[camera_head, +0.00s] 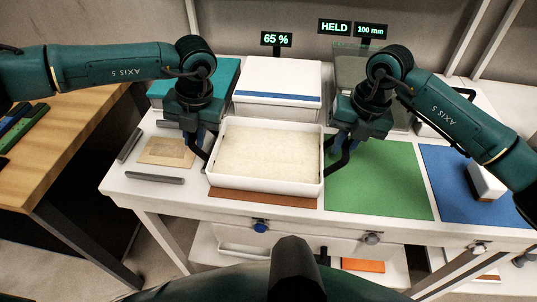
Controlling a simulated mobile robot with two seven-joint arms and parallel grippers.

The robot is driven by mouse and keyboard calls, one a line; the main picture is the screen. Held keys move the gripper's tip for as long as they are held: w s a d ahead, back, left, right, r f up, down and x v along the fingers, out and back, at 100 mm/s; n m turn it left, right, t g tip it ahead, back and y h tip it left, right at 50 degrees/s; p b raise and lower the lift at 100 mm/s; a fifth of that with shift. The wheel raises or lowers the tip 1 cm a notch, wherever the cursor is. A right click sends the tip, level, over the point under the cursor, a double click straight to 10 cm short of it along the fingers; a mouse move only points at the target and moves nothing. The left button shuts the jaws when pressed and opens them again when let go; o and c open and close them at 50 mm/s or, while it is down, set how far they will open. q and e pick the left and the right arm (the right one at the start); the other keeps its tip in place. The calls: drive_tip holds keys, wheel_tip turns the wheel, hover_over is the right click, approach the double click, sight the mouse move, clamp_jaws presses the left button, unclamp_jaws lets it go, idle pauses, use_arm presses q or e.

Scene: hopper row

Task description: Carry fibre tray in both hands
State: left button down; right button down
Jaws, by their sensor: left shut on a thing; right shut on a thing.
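The fibre tray is a white rectangular tray (265,186) filled with pale cream fibre (268,155), in the middle of the white table. It appears level, above or on a brown mat (262,199); I cannot tell if it touches the mat. My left gripper (209,160) is shut on the tray's left side. My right gripper (326,160) is shut on the tray's right side. The undersides of the tray and the fingertips are partly hidden.
A green mat (378,180) lies bare to the right, then a blue mat (450,185) with a white block (486,182). Behind the tray stands a white box (278,82). Displays read "65 %" (276,39), "HELD" (334,27) and "100 mm" (370,31). A wooden table (75,110) is at left.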

use_arm(q)
drive_tip(key=shift+r, duration=0.1)
use_arm(e)
drive_tip(key=shift+w+r, duration=0.1)
drive_tip(key=shift+r, duration=0.05)
